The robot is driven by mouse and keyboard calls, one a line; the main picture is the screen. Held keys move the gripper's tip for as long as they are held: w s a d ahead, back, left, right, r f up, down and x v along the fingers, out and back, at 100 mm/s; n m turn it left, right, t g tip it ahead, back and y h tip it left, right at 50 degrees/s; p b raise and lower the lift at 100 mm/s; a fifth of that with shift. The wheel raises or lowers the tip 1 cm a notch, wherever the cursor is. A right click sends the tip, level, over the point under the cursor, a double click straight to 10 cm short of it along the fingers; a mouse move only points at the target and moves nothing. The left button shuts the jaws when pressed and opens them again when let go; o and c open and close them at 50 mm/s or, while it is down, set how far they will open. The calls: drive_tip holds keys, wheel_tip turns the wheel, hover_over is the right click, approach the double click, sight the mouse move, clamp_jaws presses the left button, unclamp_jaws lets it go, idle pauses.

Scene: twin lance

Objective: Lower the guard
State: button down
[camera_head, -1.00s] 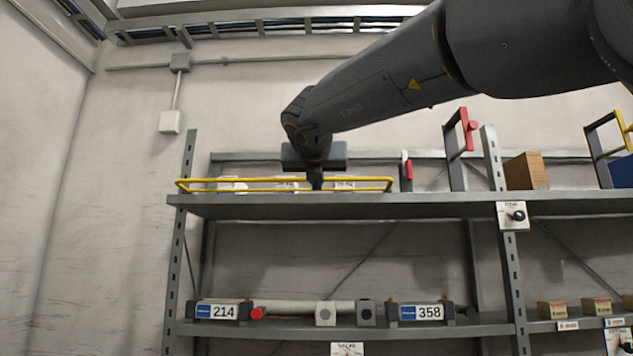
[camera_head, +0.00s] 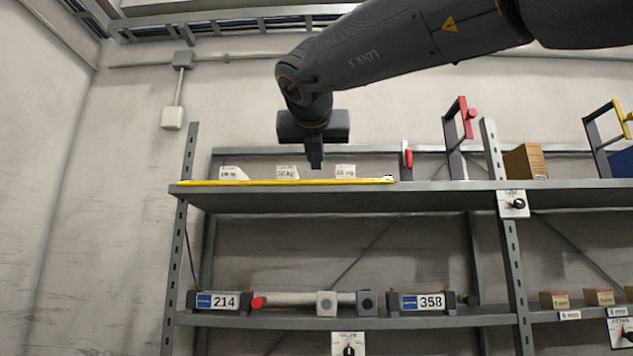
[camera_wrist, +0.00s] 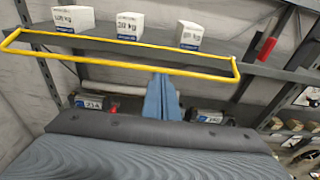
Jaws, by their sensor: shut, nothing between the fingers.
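The guard is a yellow rail (camera_head: 290,182) along the front edge of the upper shelf at the left. In the head view it shows as one flat line at the shelf's edge. In the wrist view the yellow guard (camera_wrist: 120,51) is a long rectangular loop in front of several white boxes. My gripper (camera_head: 316,162) is shut and empty, pointing down just above the guard, in front of the boxes. In the wrist view my gripper's fingertips (camera_wrist: 163,78) are close together just below the guard in the picture. I cannot tell whether they touch it.
White labelled boxes (camera_head: 286,173) stand on the upper shelf (camera_head: 430,190) behind the guard. A red-handled lever (camera_head: 407,159) and a red-topped frame (camera_head: 462,135) stand to the right, near an upright post. A lower shelf (camera_head: 450,320) holds units marked 214 and 358.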

drive_tip(key=s+r, duration=0.2)
drive_tip(key=s, duration=0.1)
drive_tip(key=shift+w, duration=0.1)
